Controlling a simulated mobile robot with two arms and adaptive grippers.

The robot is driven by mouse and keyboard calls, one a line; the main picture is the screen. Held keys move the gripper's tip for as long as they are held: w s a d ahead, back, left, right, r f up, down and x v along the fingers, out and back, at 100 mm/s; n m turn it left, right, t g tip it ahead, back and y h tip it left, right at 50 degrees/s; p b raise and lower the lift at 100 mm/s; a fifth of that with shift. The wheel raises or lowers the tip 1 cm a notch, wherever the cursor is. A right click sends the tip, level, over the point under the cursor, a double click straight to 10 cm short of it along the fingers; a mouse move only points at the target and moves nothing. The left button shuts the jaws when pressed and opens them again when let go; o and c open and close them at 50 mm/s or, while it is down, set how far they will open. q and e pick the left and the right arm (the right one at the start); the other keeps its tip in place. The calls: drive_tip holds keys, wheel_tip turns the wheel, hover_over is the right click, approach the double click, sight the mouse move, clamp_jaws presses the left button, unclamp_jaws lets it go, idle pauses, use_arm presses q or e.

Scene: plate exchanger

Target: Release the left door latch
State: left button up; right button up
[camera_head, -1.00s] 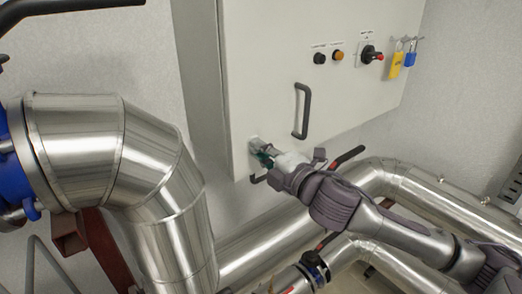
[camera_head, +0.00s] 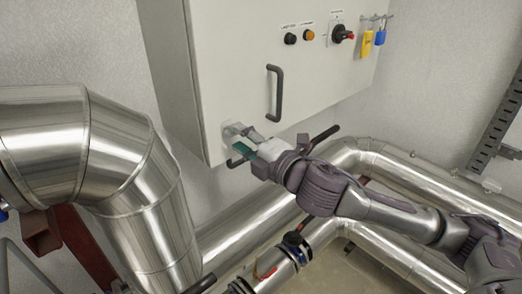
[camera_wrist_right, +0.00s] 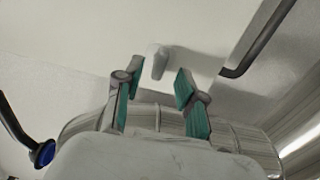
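A small light-grey latch (camera_head: 229,129) sits at the lower left of the pale cabinet door (camera_head: 240,75). It also shows in the right wrist view as a grey tab (camera_wrist_right: 157,62) just ahead of and between the fingertips. My right gripper (camera_head: 243,143) is at the door's lower left corner and partly covers the latch. In the right wrist view my right gripper (camera_wrist_right: 154,85) is open, its two green-padded fingers apart with nothing between the pads. I cannot tell whether a finger touches the latch. My left gripper is not in view.
A rotary switch (camera_head: 342,34) and padlocks are higher up. Large metal pipes (camera_head: 130,190) run at left and below my right arm.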

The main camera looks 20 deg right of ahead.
drive_tip(key=v, duration=0.9)
drive_tip(key=shift+s, duration=0.25)
drive_tip(key=shift+r, duration=0.1)
